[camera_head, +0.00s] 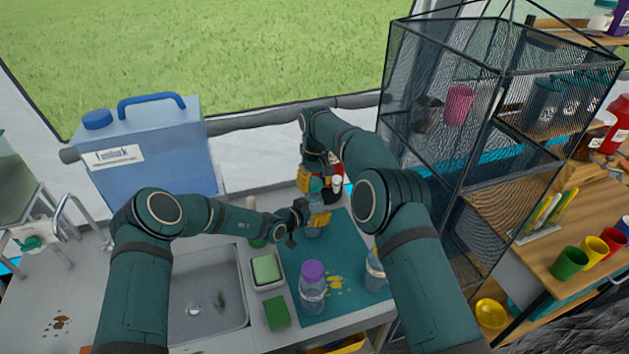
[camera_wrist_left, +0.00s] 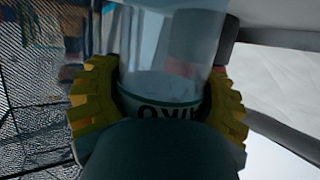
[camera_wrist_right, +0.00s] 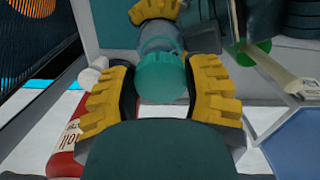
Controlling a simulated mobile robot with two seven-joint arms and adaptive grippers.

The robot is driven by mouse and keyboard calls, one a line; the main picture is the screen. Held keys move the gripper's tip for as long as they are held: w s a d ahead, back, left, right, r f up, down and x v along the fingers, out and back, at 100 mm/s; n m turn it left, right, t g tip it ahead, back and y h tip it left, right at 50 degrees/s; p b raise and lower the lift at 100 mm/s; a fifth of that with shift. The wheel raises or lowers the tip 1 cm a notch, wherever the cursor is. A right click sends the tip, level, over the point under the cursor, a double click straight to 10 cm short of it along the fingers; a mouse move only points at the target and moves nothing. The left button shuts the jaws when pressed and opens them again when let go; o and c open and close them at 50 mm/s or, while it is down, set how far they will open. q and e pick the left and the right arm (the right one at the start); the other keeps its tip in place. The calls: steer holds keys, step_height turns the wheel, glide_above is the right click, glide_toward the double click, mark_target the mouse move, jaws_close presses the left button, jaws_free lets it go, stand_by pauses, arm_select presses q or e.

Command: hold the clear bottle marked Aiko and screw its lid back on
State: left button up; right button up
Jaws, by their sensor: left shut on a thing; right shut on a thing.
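The clear bottle marked Aiko (camera_wrist_left: 172,88) is between the yellow fingers of my left gripper (camera_wrist_left: 160,105), with its dark lettering facing the left wrist camera. In the head view the bottle (camera_head: 311,231) is mostly hidden by my left gripper (camera_head: 317,219), at the back of the teal mat (camera_head: 340,248). My right gripper (camera_wrist_right: 163,88) is shut on the round teal lid (camera_wrist_right: 162,76), just above the bottle. The lid also shows in the head view (camera_head: 316,185). Whether the lid touches the bottle's neck is hidden.
A purple-lidded bottle (camera_head: 312,290) and another bottle (camera_head: 375,276) stand on the mat near yellow spots. The sink (camera_head: 205,298), a soap dish (camera_head: 267,272) and a green sponge (camera_head: 277,312) are left. A red bottle (camera_wrist_right: 67,148) is close beside my right gripper. A mesh rack (camera_head: 440,150) stands right.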

steer(key=shift+f, duration=0.1)
steer(key=shift+f, duration=0.75)
steer(key=shift+f, duration=0.6)
stand_by(0.4)
steer(key=shift+s+f, duration=0.15)
steer(key=shift+f, duration=0.25)
steer(key=shift+c, duration=0.2)
